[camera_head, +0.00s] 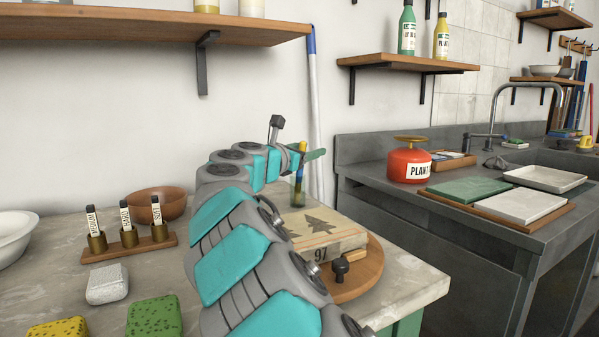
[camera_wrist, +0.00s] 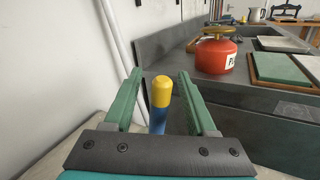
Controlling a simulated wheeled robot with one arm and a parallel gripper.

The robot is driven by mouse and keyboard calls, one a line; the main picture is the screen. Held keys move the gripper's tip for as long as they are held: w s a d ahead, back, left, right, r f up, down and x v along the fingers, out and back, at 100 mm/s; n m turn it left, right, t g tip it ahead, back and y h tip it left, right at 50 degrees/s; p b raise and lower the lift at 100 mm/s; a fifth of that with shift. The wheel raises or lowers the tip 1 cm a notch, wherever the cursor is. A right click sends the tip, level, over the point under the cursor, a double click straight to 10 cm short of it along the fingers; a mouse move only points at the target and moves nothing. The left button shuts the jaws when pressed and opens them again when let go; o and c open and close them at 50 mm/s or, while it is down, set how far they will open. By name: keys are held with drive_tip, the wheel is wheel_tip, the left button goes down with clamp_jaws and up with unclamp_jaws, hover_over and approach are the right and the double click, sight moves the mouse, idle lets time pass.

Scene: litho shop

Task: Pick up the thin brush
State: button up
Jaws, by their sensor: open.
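A slim blue handle with a yellow end, likely the thin brush (camera_head: 301,173), stands upright in a clear glass jar (camera_head: 297,195) at the back of the table. In the wrist view the brush (camera_wrist: 161,92) rises between the two green fingers of my gripper (camera_wrist: 160,76). My gripper (camera_head: 315,155) is open, with one finger on each side of the handle and a gap visible on both sides. The lower part of the handle is hidden by the gripper's dark plate in the wrist view. No bristles can be made out.
A round wooden board (camera_head: 368,275) with a wrapped stone block stands in front of the jar. A white pole (camera_head: 314,120) leans on the wall behind. A grey sink counter (camera_head: 350,150) with a red can (camera_head: 408,165) is to the right. A shelf (camera_head: 140,27) hangs above.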

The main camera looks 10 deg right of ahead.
clamp_jaws()
idle(0.4)
